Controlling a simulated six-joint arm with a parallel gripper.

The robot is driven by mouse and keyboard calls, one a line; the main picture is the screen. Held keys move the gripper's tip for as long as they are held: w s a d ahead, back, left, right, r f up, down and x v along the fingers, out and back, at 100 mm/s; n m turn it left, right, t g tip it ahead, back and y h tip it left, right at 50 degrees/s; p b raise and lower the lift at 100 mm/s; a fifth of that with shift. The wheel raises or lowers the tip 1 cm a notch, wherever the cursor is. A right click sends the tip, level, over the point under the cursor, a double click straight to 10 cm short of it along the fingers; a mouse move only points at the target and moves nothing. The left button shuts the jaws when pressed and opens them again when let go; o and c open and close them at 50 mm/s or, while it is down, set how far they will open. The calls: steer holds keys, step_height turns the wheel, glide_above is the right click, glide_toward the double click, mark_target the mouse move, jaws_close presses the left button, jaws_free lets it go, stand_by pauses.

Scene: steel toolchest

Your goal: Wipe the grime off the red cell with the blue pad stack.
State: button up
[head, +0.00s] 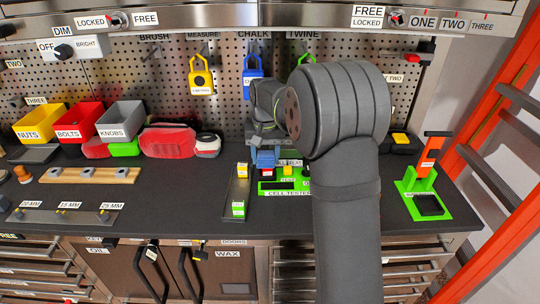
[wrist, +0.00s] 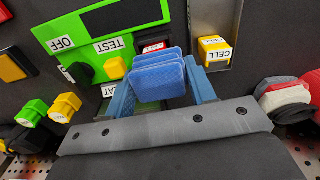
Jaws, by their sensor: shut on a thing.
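The blue pad stack (wrist: 160,78) is several thick blue pads side by side. My gripper (wrist: 163,88) is shut on it, a blue finger on each side. In the head view the blue stack (head: 266,158) shows low at the green cell tester, left of my arm, beside my gripper (head: 264,147). The red cell (wrist: 153,47) sits at the tester, just beyond the pads in the wrist view, mostly hidden behind them; only its dark red end with a pale label shows. I cannot tell whether pads and cell touch. Grime on the cell cannot be made out.
The green cell tester (wrist: 90,40) has a dark screen, a black OFF knob and a yellow TEST button. A grey strip (head: 238,190) left of it holds a yellow cell (head: 242,169) and a green cell (head: 238,209). Bins and red bags stand left; a green stand (head: 424,190) right.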

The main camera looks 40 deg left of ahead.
steer(key=shift+s+a, duration=0.55)
steer(key=shift+s, duration=0.1)
steer(key=shift+d+r, duration=0.1)
steer(key=shift+r, duration=4.1)
